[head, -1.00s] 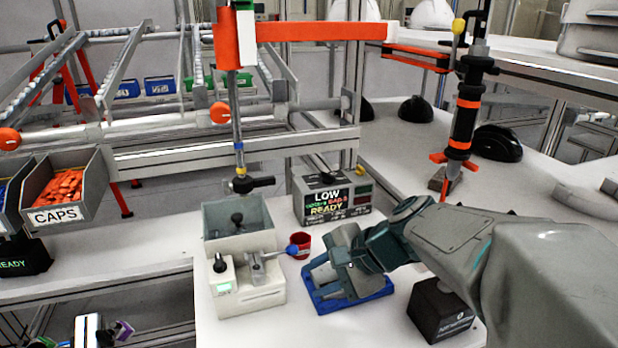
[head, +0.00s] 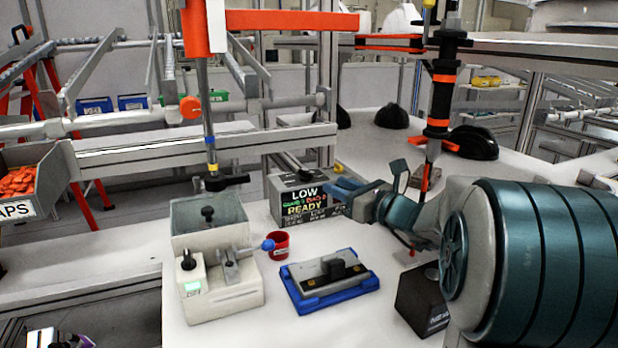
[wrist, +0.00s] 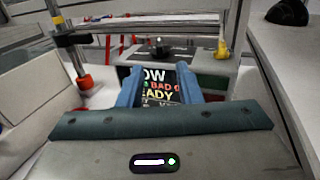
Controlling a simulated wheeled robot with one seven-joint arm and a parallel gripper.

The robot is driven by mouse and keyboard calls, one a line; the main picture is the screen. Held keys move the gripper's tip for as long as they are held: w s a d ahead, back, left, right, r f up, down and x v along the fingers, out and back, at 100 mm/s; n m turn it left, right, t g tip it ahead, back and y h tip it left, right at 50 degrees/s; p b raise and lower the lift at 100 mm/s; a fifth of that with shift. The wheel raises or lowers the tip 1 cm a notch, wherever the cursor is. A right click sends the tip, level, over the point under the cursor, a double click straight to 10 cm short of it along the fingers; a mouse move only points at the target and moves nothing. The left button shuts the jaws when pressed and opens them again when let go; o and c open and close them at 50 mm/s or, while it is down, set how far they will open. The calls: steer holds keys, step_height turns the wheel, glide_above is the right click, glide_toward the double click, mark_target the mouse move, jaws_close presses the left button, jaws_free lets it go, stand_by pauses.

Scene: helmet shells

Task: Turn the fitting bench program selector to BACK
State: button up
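A dark display box (head: 300,202) stands at the back of the white bench and reads LOW, a line ending in BAD 0, and READY. In the wrist view the display (wrist: 160,90) shows between my fingers, and a small dark knob-like part (wrist: 158,46) sits on top of the box. I cannot tell whether that part is the program selector; no BACK label is readable. My gripper (head: 347,190) is in front of the box's right side, with blue fingers. In the wrist view its fingers (wrist: 159,88) are apart, with nothing held between them.
A white fixture (head: 215,275) with black knobs and a blue-tipped lever stands at left, with a red cup (head: 279,246) beside it. A blue tray (head: 330,298) holds a grey block with a black handle. A black box (head: 422,300) stands near my arm. A tool hangs above.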

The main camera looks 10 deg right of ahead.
mark_target(312, 174)
steer(key=x, duration=1)
steer(key=shift+s, duration=0.1)
jaws_close()
steer(key=shift+p, duration=0.35)
